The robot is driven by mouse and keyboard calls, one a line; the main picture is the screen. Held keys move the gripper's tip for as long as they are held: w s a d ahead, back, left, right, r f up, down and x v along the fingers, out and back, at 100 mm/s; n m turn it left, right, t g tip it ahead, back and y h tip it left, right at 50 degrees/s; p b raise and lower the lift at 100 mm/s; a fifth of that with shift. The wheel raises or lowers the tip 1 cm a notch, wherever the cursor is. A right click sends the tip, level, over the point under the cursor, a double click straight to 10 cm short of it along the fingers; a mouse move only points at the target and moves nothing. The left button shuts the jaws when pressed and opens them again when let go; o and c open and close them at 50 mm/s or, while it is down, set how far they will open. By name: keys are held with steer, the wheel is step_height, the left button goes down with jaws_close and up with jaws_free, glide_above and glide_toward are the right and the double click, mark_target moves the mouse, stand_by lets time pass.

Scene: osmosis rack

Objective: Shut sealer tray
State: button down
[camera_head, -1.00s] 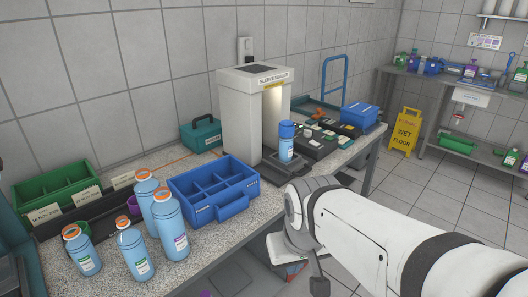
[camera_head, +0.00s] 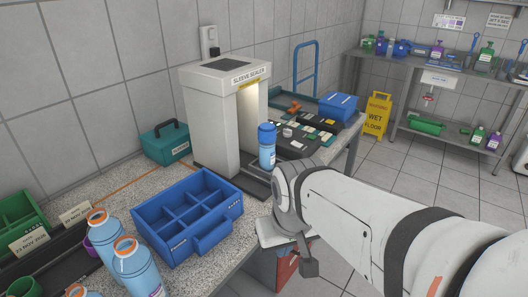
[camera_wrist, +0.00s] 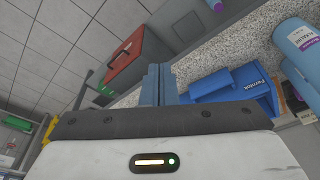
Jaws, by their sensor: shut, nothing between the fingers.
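The white sleeve sealer (camera_head: 222,110) stands on the speckled counter with its lit opening facing right. Its dark tray (camera_head: 254,187) sticks out at the base toward the counter's front edge. A blue bottle with a blue cap (camera_head: 267,148) stands upright by the opening, apparently on the tray; its foot is partly hidden by my arm. In the wrist view, my gripper (camera_wrist: 161,70) has its two blue-grey fingers together and empty, near the counter edge. In the head view my wrist is in front of the counter, right of the tray; the fingertips are hidden there.
A blue divided caddy (camera_head: 188,218) sits left of the tray and shows in the wrist view (camera_wrist: 232,92). Orange-capped bottles (camera_head: 133,266) stand at the front left. A teal toolbox (camera_head: 164,144) is behind. A red box (camera_wrist: 124,58) sits below the counter. A yellow wet-floor sign (camera_head: 376,115) stands right.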

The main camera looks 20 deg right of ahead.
steer(key=w+d+f+m+y+b, duration=0.1)
steer(key=w+d+f+m+y, duration=0.25)
steer(key=w+m, duration=0.45)
steer(key=w+d+f+m+y+b, duration=0.1)
steer(key=w+d+f+m+y, duration=0.3)
steer(key=w+m, duration=0.3)
steer(key=w+d+f+m+t+y, duration=0.1)
steer(key=w+d+f+m+t, duration=0.15)
steer(key=d+m, duration=0.35)
steer(key=w+d+f+m+t+y, duration=0.1)
steer(key=w+d+f+m+t, duration=0.2)
steer(key=d, duration=0.5)
steer(key=w+d+f+m+t, duration=0.1)
steer(key=w+d+m+t, duration=0.35)
steer(key=d, duration=0.25)
steer(key=p+x, duration=0.1)
steer(key=x, duration=1.2)
steer(key=shift+s+a+p, duration=0.2)
steer(key=shift+a+p, duration=0.1)
steer(key=shift+a, duration=0.1)
